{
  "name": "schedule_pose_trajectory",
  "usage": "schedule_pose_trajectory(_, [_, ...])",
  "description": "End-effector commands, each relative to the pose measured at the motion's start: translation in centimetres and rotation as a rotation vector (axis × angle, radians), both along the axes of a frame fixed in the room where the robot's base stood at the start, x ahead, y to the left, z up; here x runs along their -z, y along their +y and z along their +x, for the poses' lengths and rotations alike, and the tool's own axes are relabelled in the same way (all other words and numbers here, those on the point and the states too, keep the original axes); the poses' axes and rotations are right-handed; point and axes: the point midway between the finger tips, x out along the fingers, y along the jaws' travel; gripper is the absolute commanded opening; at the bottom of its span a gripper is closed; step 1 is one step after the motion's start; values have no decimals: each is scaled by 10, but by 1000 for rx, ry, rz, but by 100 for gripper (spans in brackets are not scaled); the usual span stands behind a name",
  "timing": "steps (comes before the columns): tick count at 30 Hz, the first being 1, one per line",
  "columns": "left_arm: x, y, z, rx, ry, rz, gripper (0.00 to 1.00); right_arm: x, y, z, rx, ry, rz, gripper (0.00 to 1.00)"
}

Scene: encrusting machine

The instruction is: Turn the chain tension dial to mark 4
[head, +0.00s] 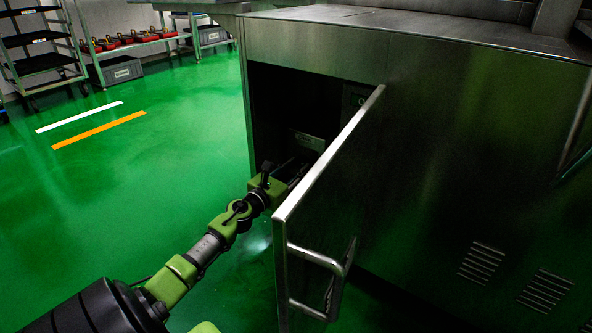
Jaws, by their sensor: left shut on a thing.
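The open cabinet (247,110) of the steel machine has a dark inside. My left arm reaches in from the lower left, and my left gripper (294,176) is at the opening, behind the edge of the open door (330,180). Its fingers are dark and partly hidden by the door and shadow. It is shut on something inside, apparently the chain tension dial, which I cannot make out. The dial's marks and setting cannot be read. A small pale plate (309,141) shows inside above the gripper. My right gripper is not in view.
The door stands swung out towards me, with a bar handle (318,258) on its outer face, close to the right of my left arm. The green floor (170,190) on the left is clear. A rack (40,45) and a shelf with red items (125,40) stand far back.

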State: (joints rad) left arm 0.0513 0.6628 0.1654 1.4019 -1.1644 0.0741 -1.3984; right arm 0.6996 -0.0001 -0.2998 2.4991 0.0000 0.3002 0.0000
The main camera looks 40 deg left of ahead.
Motion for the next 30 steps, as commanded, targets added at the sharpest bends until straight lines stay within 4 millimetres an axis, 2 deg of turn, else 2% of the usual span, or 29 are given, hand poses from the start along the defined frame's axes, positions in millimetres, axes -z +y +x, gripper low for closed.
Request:
schedule_pose_trajectory(11, [1, -1, 0, 2, 3, 3, 6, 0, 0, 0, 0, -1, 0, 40])
schedule_pose_trajectory(12, [1, -1, 0, 2, 3, 3, 35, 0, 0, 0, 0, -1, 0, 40])
schedule_pose_trajectory(13, [1, -1, 0, 2, 3, 3, 43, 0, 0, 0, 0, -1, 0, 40])
schedule_pose_trajectory(14, [1, -1, 0, 2, 3, 3, 44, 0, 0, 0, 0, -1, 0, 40])
schedule_pose_trajectory(25, [1, 0, -2, 0, 1, 3, 44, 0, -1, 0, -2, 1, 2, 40])
schedule_pose_trajectory(30, [2, -2, -16, 0, 4, 4, 44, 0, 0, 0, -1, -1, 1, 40])
